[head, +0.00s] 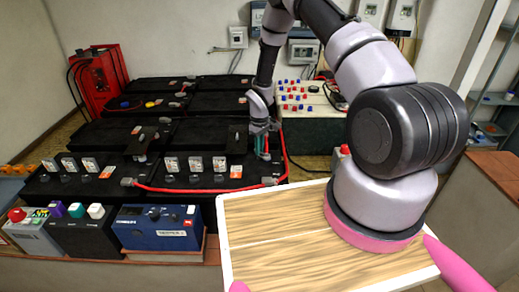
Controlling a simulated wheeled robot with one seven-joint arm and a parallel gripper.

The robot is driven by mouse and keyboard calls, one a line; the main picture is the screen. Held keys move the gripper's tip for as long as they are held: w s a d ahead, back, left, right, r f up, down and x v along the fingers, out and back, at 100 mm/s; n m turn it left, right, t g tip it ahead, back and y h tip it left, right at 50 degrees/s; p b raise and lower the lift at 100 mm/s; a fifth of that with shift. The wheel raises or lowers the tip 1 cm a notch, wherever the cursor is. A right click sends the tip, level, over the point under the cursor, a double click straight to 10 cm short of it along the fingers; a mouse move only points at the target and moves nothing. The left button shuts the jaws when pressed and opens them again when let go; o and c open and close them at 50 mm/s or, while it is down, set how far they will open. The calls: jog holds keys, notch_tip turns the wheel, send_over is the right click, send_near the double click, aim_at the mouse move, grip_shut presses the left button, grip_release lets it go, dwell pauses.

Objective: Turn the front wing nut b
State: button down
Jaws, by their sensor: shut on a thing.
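My gripper (262,152) points down at the right end of the front row of black batteries (205,176). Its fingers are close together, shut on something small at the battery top. The front wing nut b is not clearly visible; the small thing between the fingertips is hidden by them and too small to make out. A red cable (195,190) runs along the front of the batteries to a grey terminal clamp (268,181), just in front of the gripper, then goes back along the right side.
Small cards stand on the front batteries. A blue tester (158,228) and boxes with coloured caps stand before them. A red charger (98,80) stands back left. A pale board with red and blue caps (302,97) lies behind right. My wooden deck fills the front.

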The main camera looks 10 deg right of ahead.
jog(key=m, duration=0.4)
jog(key=shift+m, duration=2.6)
jog(key=c, duration=0.9)
grip_release()
jog(key=shift+r, duration=0.1)
notch_tip(320, 180, up, 11)
jog(key=shift+f, duration=0.2)
jog(key=shift+r, duration=0.1)
